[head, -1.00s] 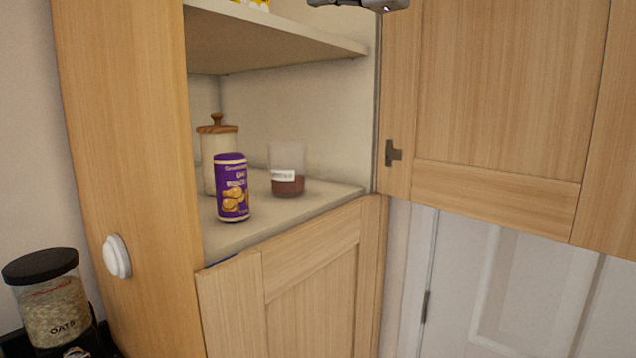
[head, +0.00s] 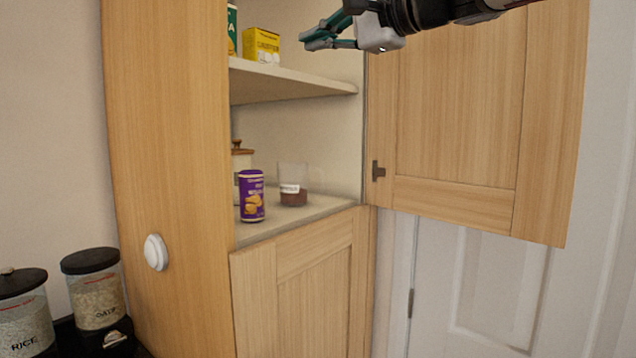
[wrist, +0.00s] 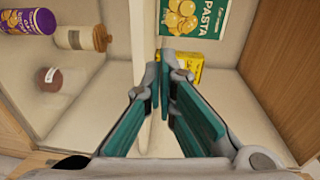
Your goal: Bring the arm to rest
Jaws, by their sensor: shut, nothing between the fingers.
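My gripper (head: 306,38) is at the top of the head view, in front of the open cupboard at about the height of its upper shelf. Its green fingers are together, with nothing between them. In the wrist view my gripper (wrist: 165,85) points into the cupboard, with the upper shelf's edge (wrist: 146,60) running behind the fingers. My dark arm reaches in from the upper right of the head view.
A yellow box (head: 262,45) and a green pasta packet (wrist: 193,17) stand on the upper shelf. A purple can (head: 251,196), a wood-lidded jar and a glass (head: 293,185) stand below. The open door (head: 470,120) is at right.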

